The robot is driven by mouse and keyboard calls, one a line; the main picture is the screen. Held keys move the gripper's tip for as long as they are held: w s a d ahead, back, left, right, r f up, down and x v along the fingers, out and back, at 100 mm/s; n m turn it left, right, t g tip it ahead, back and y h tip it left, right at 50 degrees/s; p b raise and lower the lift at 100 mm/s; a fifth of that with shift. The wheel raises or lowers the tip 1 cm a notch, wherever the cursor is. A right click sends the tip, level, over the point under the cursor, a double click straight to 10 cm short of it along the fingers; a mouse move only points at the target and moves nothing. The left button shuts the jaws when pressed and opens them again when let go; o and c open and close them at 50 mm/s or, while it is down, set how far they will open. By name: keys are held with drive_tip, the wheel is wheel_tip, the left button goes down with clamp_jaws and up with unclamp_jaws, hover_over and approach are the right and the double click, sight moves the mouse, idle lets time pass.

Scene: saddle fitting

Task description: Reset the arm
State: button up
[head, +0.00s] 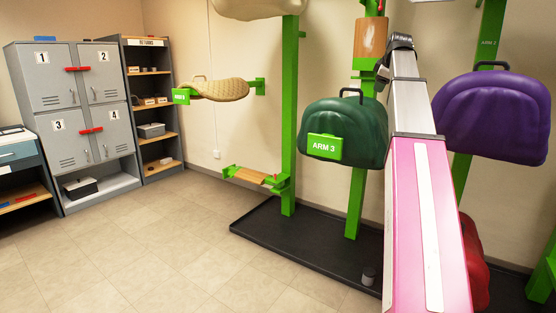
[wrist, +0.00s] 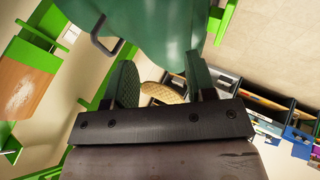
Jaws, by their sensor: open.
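My arm (head: 430,220), pink and silver, rises from the bottom of the head view and reaches toward the rack. Its dark far end stands near the top right of the green saddle. My gripper (wrist: 160,75) is open in the wrist view, with its two green-padded fingers apart and nothing held between them. The green saddle (head: 345,120) hangs on the rack behind a green tag reading ARM 3. It also fills the top of the wrist view (wrist: 160,25), just beyond the fingers. Whether the fingers touch it I cannot tell.
A purple saddle (head: 492,115) hangs right of my arm, and a red one (head: 474,265) is partly hidden below. A tan saddle (head: 215,90) sits on a left arm of the green rack (head: 289,130). Grey lockers (head: 75,100) stand far left. The left floor is clear.

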drive_tip(key=s+a+f+m+g, duration=0.15)
drive_tip(key=a+f, duration=0.25)
drive_tip(key=f, duration=0.9)
drive_tip(key=s+a+f+m+g, duration=0.1)
drive_tip(key=s+a+f+m, duration=0.2)
drive_tip(key=f, duration=0.9)
drive_tip(key=s+a+f+m+g, duration=0.15)
drive_tip(key=a+f, duration=0.25)
drive_tip(key=f, duration=0.9)
drive_tip(key=s+a+f+m+g, duration=0.1)
drive_tip(key=s+a+f+m, duration=0.1)
drive_tip(key=s+f, duration=0.5)
drive_tip(key=s+a+f+m+g, duration=0.1)
drive_tip(key=s+a+f, duration=0.3)
drive_tip(key=s+f, duration=0.4)
drive_tip(key=s+a+f+m+g, duration=0.1)
drive_tip(key=s+a+f+m, duration=0.2)
drive_tip(key=s+f, duration=0.5)
wheel_tip(320, 180, down, 5)
drive_tip(key=shift+s+a+r+g, duration=0.15)
drive_tip(key=shift+a+g, duration=0.25)
drive_tip(key=shift+a, duration=0.2)
